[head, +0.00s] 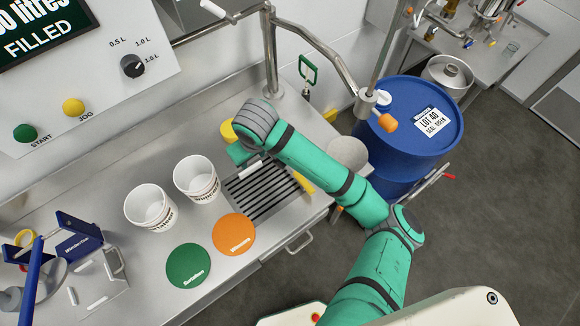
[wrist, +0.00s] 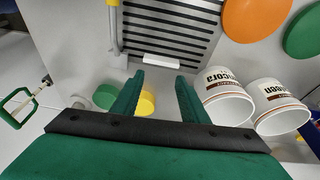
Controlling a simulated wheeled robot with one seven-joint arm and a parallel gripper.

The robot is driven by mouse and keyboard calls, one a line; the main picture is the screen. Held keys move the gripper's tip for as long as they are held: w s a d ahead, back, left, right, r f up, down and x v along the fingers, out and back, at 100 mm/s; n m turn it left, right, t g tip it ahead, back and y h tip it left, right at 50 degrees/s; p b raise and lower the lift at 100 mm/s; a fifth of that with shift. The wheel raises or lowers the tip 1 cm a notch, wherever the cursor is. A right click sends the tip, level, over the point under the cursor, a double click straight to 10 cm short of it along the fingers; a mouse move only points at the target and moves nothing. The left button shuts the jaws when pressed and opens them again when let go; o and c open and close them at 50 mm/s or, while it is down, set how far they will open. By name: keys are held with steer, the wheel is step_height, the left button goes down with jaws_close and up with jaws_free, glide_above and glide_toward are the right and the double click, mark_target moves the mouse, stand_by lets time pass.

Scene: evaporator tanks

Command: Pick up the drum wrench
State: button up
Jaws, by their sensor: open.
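My gripper (head: 241,153) is over the steel counter by the far edge of the black slotted grate (head: 262,192). In the wrist view its two green fingers (wrist: 160,86) are apart, with nothing between them. A bar with a yellow part (head: 303,181) lies along the right side of the grate; it may be the drum wrench, but I cannot be sure. In the wrist view this bar (wrist: 113,28) is ahead and left of the fingers. A white block (wrist: 162,61) is at the grate edge just beyond the fingertips.
Two white cups (head: 196,179) stand left of the grate. Orange (head: 233,234) and green (head: 190,265) discs lie nearby. A yellow disc (wrist: 145,103) is under the fingers. A blue drum (head: 410,120) stands right of the counter.

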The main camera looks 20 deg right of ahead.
mark_target(305, 185)
steer(key=s+d+g+h, duration=0.2)
steer(key=s+d+h, duration=0.15)
steer(key=d, duration=0.65)
steer(key=shift+y, duration=0.25)
steer(key=f, duration=0.2)
steer(key=d+f, duration=0.1)
steer(key=f, duration=0.2)
steer(key=shift+s+d+f, duration=0.3)
steer(key=shift+s+f, duration=0.05)
steer(key=shift+f, duration=0.05)
steer(key=shift+w+d+f, duration=0.1)
steer(key=shift+w+f, duration=0.05)
steer(key=shift+f, duration=0.75)
steer(key=shift+w+d+f, duration=0.15)
steer(key=shift+f, duration=0.8)
steer(key=shift+w+d+f, duration=0.1)
steer(key=shift+w+f, duration=0.05)
steer(key=shift+f, duration=0.75)
steer(key=shift+c, duration=0.2)
jaws_close()
